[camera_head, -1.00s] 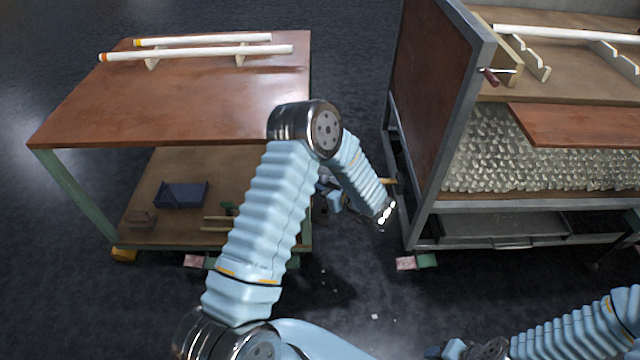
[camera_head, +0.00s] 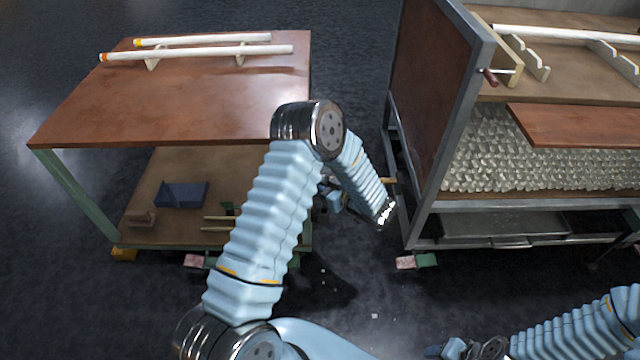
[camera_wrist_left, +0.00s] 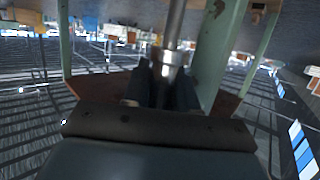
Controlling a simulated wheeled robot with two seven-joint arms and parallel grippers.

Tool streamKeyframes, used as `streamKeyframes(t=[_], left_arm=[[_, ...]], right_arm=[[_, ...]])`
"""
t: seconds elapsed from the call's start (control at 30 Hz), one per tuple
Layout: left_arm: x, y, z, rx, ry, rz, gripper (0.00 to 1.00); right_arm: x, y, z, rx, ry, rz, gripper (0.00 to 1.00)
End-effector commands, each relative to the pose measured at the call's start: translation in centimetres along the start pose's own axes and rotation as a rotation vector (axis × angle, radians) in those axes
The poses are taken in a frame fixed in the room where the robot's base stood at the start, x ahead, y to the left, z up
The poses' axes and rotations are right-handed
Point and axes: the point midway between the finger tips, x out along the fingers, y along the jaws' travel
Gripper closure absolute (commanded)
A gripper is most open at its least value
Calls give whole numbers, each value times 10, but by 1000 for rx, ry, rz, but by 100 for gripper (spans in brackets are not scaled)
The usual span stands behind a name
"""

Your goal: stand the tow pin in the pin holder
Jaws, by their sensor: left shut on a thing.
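In the left wrist view my left gripper (camera_wrist_left: 172,92) is shut on a grey metal rod, the tow pin (camera_wrist_left: 174,38). The pin stands roughly along the picture's vertical between the two dark fingers, and its upper end runs out of the frame. In the head view my left gripper (camera_head: 335,198) is mostly hidden behind its own arm, in the gap between the two benches. At the bottom right of the head view my right arm's end (camera_head: 456,349) is cut by the frame edge, and its fingers cannot be made out. I cannot pick out the pin holder with certainty.
The left table (camera_head: 190,105) carries white tubes (camera_head: 200,53) on supports. Its lower shelf (camera_head: 172,172) holds a blue bin (camera_head: 182,195) and a small wooden block (camera_head: 142,218). The right bench (camera_head: 432,120), with a side panel and crank (camera_head: 490,77), stands right of my left arm. Dark floor lies between.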

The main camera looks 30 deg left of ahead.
Motion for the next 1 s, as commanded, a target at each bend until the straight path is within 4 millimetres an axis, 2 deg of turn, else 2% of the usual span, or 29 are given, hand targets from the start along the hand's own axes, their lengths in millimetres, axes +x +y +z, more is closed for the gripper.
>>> streamKeyframes(t=[1.0], left_arm=[[7,0,25,1,0,0,100]], right_arm=[[16,6,0,0,0,0,57]])
